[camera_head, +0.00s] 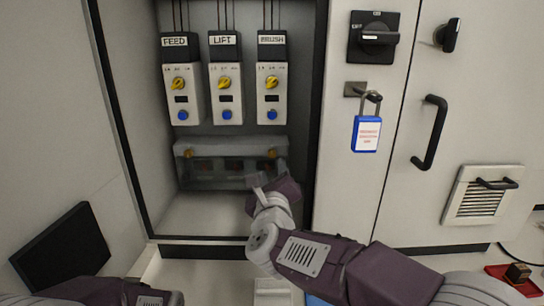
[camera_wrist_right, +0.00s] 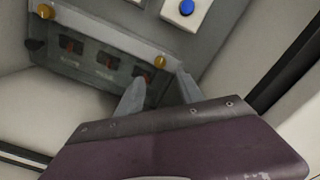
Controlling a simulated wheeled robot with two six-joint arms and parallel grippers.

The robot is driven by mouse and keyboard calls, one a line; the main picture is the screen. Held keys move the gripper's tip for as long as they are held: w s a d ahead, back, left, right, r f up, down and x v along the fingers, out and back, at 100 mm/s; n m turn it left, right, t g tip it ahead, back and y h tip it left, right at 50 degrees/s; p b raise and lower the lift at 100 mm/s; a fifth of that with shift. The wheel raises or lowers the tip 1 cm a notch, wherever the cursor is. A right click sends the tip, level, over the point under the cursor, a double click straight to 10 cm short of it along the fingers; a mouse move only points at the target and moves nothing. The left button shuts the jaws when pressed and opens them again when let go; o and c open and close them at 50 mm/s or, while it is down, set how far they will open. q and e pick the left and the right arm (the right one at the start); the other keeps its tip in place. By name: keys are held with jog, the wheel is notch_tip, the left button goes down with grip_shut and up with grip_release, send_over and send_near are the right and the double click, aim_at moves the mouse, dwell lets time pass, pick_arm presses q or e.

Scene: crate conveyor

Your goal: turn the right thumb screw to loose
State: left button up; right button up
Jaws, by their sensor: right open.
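The right thumb screw (camera_head: 271,153) is a small brass knob at the upper right corner of a clear cover (camera_head: 227,146) low in the cabinet. It also shows in the right wrist view (camera_wrist_right: 160,62). A matching left thumb screw (camera_head: 187,154) is at the cover's other upper corner and shows in the wrist view (camera_wrist_right: 45,11). My right gripper (camera_head: 262,182) is just below the right screw, its fingers apart and empty. In the wrist view the two grey fingertips (camera_wrist_right: 160,84) lie below the screw, apart from it. My left gripper is out of the picture.
Three labelled units, FEED (camera_head: 182,92), LIFT (camera_head: 226,92) and a third (camera_head: 271,92), hang above the cover. The cabinet's right edge (camera_head: 316,130) is close to my right gripper. A blue padlock (camera_head: 366,134) hangs further right. The cabinet floor (camera_head: 205,214) is clear.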

aim_at(272, 155)
jog(key=w, duration=0.8)
jog(key=shift+w, duration=0.35)
grip_shut()
